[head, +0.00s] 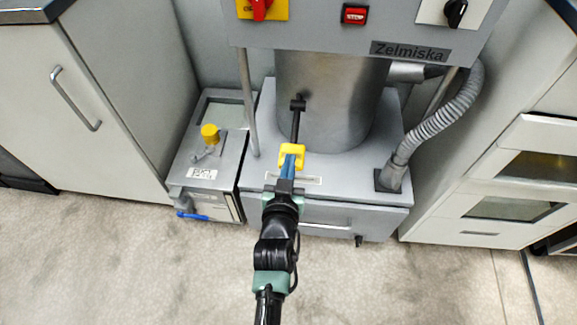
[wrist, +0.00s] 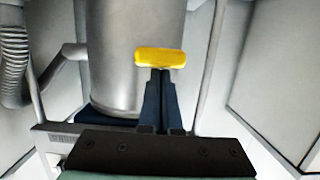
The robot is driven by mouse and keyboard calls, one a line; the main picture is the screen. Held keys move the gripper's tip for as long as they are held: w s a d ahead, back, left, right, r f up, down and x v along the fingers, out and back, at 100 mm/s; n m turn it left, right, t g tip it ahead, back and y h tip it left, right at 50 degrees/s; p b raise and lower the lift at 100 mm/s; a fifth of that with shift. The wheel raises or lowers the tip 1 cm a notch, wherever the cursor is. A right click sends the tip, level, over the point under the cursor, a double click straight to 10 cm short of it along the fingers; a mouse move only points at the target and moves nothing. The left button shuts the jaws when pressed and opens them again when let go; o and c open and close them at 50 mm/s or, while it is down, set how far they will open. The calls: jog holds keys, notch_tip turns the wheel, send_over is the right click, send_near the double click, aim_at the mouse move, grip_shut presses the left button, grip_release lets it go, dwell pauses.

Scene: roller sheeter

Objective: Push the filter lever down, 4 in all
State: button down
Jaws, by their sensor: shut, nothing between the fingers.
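The filter lever is a black rod (head: 296,125) on the front of the grey metal cylinder (head: 325,105), with a yellow grip (head: 301,157) at its lower, nearer end. In the head view the rod slants down toward me from its black pivot. My gripper (head: 291,151) is shut, with nothing between its blue fingers, and overlaps the yellow grip. In the wrist view the yellow grip (wrist: 160,57) lies right at the tips of my gripper (wrist: 160,72). I cannot tell whether they touch. The rod is hidden in the wrist view.
A ribbed grey hose (head: 448,120) runs down the machine's right side. A smaller unit with a yellow knob (head: 210,133) and a blue-handled valve (head: 192,215) stands at left. Cabinets flank both sides. The floor (head: 130,260) in front is clear.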

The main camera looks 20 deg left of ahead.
jog(key=f+p+v, duration=0.1)
jog(key=f+v, duration=0.1)
jog(key=v, duration=0.7)
jog(key=shift+s+d+f, duration=0.2)
jog(key=shift+s+f, duration=0.1)
jog(key=shift+s, duration=0.35)
